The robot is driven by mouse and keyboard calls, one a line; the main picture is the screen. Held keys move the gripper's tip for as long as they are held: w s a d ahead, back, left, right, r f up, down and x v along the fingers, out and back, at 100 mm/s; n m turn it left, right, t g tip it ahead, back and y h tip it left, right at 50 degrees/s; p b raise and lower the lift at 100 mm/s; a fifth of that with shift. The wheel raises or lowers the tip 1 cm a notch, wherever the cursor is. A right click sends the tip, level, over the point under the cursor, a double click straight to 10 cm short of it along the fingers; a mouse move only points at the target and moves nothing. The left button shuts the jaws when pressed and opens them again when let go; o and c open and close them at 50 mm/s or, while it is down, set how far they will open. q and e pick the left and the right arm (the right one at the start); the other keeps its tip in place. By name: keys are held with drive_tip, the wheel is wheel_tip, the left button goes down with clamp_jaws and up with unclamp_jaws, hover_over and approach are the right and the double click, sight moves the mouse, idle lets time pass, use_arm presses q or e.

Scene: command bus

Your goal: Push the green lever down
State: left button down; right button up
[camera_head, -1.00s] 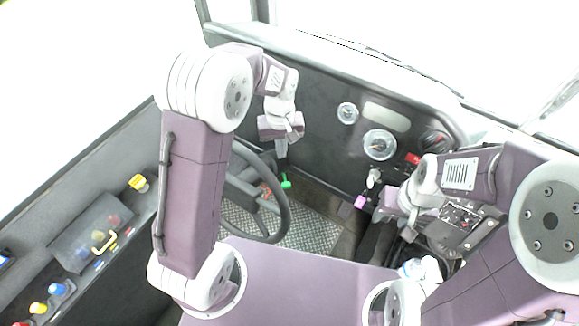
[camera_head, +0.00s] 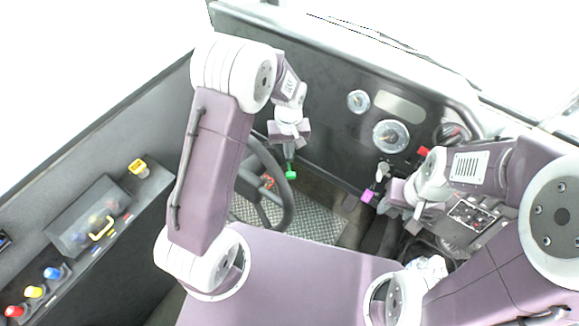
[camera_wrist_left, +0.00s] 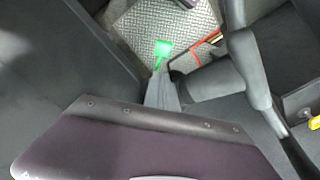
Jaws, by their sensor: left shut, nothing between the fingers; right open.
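The green lever (camera_head: 291,174) stands beside the black steering wheel, near its right rim. My left gripper (camera_head: 289,157) is shut and empty, directly above the lever in the head view, with its tips very close to it. In the left wrist view, the green lever (camera_wrist_left: 162,48) shows just beyond the tips of the closed grey fingers (camera_wrist_left: 160,90). I cannot tell whether the fingertips touch it. My right gripper (camera_head: 393,198) is open at the right, by the dashboard and well away from the lever.
The steering wheel (camera_head: 286,205) lies just left of and below the lever. A purple knob (camera_head: 367,196) is close to my right gripper. Gauges (camera_head: 390,136) sit on the dashboard. A side console with coloured buttons (camera_head: 53,273) is at the left. Textured metal floor (camera_head: 318,222) lies below.

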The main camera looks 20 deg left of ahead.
sight(290, 174)
use_arm(q)
drive_tip(key=f, duration=0.1)
drive_tip(key=s+f, duration=0.1)
drive_tip(key=f, duration=0.2)
drive_tip(key=shift+s+d+f, duration=0.15)
drive_tip(key=shift+d+f, duration=0.05)
drive_tip(key=shift+d, duration=0.05)
drive_tip(key=shift+s+d+f, duration=0.15)
drive_tip(key=shift+s+f, duration=0.25)
drive_tip(key=shift+f, duration=0.1)
drive_tip(key=shift+s+f, duration=0.1)
drive_tip(key=shift+s+d+f+b, duration=0.2)
drive_tip(key=shift+s+f+b, duration=0.2)
drive_tip(key=s+d+f+b, duration=0.1)
drive_tip(key=s+f+b, duration=0.2)
drive_tip(key=f, duration=0.3)
drive_tip(key=shift+s+d+f, duration=0.2)
drive_tip(key=shift+s+f, duration=0.15)
drive_tip(key=shift+f, duration=0.05)
drive_tip(key=shift+s, duration=0.1)
